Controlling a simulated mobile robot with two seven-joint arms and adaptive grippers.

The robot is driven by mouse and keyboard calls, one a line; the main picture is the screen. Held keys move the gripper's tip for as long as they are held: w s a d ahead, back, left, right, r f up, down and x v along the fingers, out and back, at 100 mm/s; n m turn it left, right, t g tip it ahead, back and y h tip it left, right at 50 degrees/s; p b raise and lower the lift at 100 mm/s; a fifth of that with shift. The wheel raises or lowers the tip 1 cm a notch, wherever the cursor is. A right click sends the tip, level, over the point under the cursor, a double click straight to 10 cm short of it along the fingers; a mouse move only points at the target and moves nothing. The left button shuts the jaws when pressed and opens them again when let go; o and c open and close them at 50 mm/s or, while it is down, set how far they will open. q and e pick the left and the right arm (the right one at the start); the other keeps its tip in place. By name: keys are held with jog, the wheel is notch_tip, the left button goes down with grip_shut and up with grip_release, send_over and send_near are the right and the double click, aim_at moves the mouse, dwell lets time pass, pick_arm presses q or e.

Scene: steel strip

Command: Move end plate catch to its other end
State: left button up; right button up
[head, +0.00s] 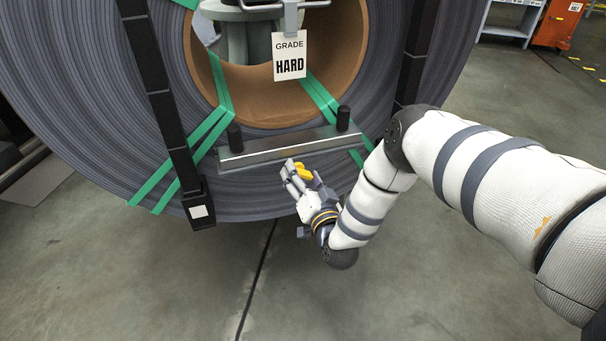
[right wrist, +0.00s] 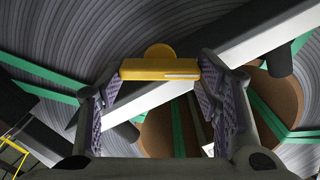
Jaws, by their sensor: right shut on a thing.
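The end plate (head: 282,148) is a long grey bar lying across the lower face of the steel coil, with a dark upright knob near each end. It shows as a slanting pale bar in the right wrist view (right wrist: 268,40). My right gripper (head: 297,176) is just below the plate's middle, shut on a yellow catch (head: 304,172). In the right wrist view the yellow catch (right wrist: 150,70), a block with a rounded tab, sits between the fingertips (right wrist: 160,78). I cannot tell whether the catch touches the plate. My left gripper is out of view.
The large grey coil (head: 110,110) fills the upper left, with green straps (head: 180,160) and dark vertical bands (head: 160,105). A "GRADE HARD" tag (head: 289,62) hangs above the plate. Open concrete floor (head: 430,270) lies below. An orange cabinet (head: 556,25) stands far back right.

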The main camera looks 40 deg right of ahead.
jog(key=m, duration=0.6)
jog(key=shift+f, duration=0.15)
jog(key=m, duration=0.5)
jog(key=shift+f, duration=0.1)
jog(key=shift+m, duration=0.3)
jog(key=o, duration=1.2)
jog(key=shift+c, duration=0.2)
jog(key=shift+s, duration=0.15)
jog(key=v, duration=1.1)
jog(key=shift+s, duration=0.4)
